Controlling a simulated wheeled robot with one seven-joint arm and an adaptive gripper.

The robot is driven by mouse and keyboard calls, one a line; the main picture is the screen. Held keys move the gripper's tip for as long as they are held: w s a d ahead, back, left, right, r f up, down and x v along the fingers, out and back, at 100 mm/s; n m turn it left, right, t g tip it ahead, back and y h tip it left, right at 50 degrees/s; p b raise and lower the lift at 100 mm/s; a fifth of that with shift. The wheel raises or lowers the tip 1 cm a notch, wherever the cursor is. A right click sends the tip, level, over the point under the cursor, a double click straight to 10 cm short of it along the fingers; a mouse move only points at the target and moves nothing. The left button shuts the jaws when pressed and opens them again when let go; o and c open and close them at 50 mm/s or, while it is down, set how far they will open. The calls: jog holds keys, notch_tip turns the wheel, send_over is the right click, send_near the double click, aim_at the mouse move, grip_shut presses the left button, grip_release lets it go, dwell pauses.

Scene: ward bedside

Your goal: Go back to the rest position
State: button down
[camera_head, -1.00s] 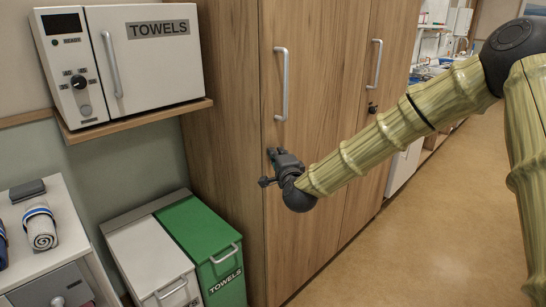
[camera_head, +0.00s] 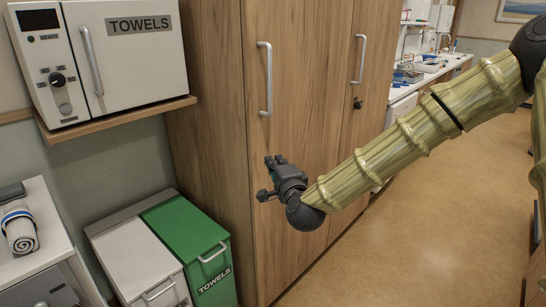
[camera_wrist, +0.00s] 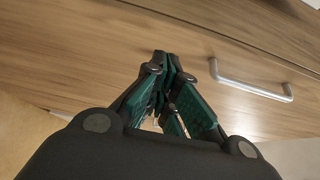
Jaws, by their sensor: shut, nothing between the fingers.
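My gripper (camera_head: 274,176) is at the end of my arm, which reaches in from the right in the head view. It is in front of the wooden wardrobe (camera_head: 290,150), below the height of its left handle. In the wrist view my gripper (camera_wrist: 163,62) has its fingertips together with nothing between them. Behind them are the wooden front and a silver handle (camera_wrist: 255,90). I cannot tell whether the gripper touches the wood; no contact shows.
A towel warmer (camera_head: 135,50) sits on a wall shelf at the upper left. A white bin and a green TOWELS bin (camera_head: 188,235) stand below it. A rolled towel (camera_head: 20,230) lies on a cabinet at the left edge. Open floor (camera_head: 430,220) lies to the right.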

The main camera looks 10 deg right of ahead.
jog(key=s+d+f+n+g+p, duration=0.1)
jog(key=s+f+n+g, duration=0.2)
jog(key=s+f, duration=0.55)
jog(key=s+f+n+g+p, duration=0.25)
jog(key=s+f, duration=0.25)
jog(key=f, duration=0.6)
jog(key=s+d+f+n+g+p, duration=0.1)
jog(key=s+f+n+g, duration=0.2)
jog(key=s+f, duration=0.55)
jog(key=s+d+f+n+g+h+p, duration=0.1)
jog(key=s+d+f+n+g, duration=0.1)
jog(key=s, duration=0.7)
jog(key=s+d+f+n+g+h+p, duration=0.1)
jog(key=s+d+f+g, duration=0.3)
jog(key=s+f, duration=0.4)
jog(key=s+d+f+n+g+h+p, duration=0.1)
jog(key=s+d+f+n+g+p, duration=0.1)
jog(key=s, duration=0.8)
jog(key=d+f+n+g, duration=0.1)
jog(key=d+f+n, duration=0.1)
jog(key=d+f, duration=0.1)
jog(key=shift+s+d, duration=0.3)
jog(key=shift+d, duration=0.05)
jog(key=shift+r, duration=0.1)
